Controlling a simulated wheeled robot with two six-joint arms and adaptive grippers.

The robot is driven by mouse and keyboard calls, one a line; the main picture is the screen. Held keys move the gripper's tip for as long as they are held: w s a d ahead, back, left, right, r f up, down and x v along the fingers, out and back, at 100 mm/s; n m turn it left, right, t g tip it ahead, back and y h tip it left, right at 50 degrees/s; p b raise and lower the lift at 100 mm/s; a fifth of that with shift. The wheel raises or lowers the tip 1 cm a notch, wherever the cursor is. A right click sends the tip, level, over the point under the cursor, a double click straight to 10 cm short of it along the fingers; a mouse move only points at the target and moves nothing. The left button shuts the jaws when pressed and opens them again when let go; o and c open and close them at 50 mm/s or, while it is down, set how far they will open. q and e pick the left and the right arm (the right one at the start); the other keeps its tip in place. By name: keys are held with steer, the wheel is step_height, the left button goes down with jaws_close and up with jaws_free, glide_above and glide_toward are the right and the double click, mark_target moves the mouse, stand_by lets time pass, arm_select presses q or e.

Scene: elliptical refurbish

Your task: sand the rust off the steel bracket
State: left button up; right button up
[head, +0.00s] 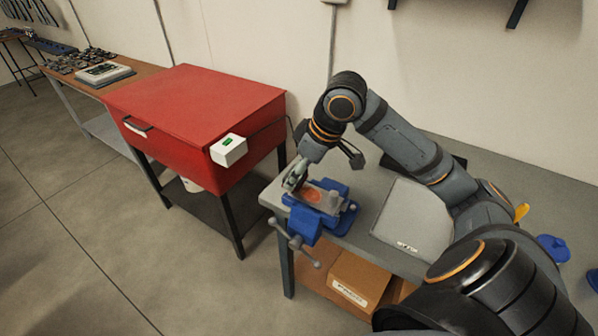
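The steel bracket (328,203) is a grey plate with an orange-brown rust patch (311,195) on its upper face. It sits in the jaws of a blue vise (304,226) at the near left corner of the grey workbench. My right gripper (293,181) points down at the left end of the bracket, at or just above it. Its fingers are small and partly merge with the bracket, so I cannot tell whether they are open or shut, touching, or holding anything. My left gripper is out of view.
A red cabinet (194,105) with a white box (228,150) on its front corner stands left of the workbench (372,185). A grey case (411,222) lies right of the vise. A cardboard box (350,277) sits below. Floor at left is clear.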

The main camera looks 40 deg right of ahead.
steer(key=shift+f+b, duration=0.6)
steer(key=shift+f, duration=0.3)
stand_by(0.5)
